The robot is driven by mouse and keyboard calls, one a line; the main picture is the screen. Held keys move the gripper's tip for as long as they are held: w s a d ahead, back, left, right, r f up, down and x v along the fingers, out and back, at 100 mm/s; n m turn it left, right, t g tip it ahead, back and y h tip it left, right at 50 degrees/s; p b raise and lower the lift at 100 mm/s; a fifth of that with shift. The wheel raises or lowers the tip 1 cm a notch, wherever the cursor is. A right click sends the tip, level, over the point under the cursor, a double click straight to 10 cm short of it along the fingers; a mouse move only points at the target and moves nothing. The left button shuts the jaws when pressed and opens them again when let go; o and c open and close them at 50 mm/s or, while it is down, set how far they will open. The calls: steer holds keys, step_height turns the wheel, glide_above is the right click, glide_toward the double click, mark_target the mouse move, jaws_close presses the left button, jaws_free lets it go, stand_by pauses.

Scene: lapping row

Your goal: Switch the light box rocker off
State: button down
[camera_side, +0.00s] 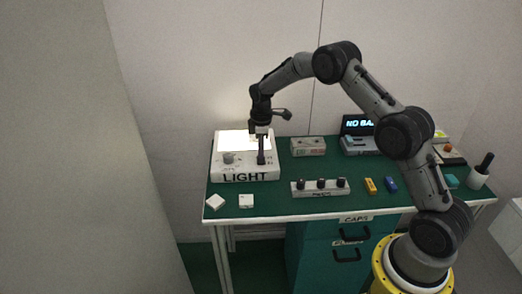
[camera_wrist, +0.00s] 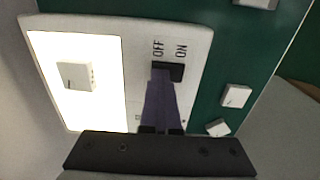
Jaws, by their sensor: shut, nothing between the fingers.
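The white light box (camera_side: 247,173) stands at the left end of the green bench. Its panel (camera_side: 236,141) glows white, and the lit panel also fills the left of the wrist view (camera_wrist: 60,112). The black rocker (camera_wrist: 178,72) has the OFF label (camera_wrist: 158,48) on the left and the ON label (camera_wrist: 181,50) on the right. My gripper (camera_side: 261,161) is shut and empty, pointing down over the box. In the wrist view its fingertips (camera_wrist: 162,70) overlap the rocker's OFF half; I cannot tell whether they touch. The fingers hide part of the rocker.
A white block (camera_wrist: 74,77) lies on the lit panel. Two white caps (camera_side: 215,202) (camera_side: 246,201) lie before the box. A strip with dark knobs (camera_side: 320,188) is to the right.

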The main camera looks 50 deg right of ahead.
mark_target(261, 161)
steer(key=shift+s+a+f, duration=0.55)
steer(key=shift+s+a, duration=0.1)
steer(key=shift+s, duration=0.05)
step_height(261, 161, up, 15)
steer(key=shift+w, duration=0.25)
steer(key=shift+s+r, duration=0.1)
steer(key=shift+s+t+h, duration=0.15)
steer(key=shift+t+h, duration=0.15)
steer(key=shift+h, duration=0.1)
stand_by(0.4)
steer(key=f, duration=0.4)
steer(key=w+f, duration=0.1)
steer(key=f, duration=0.4)
steer(key=d+f, duration=0.1)
steer(key=f, duration=0.4)
steer(key=shift+w, duration=0.15)
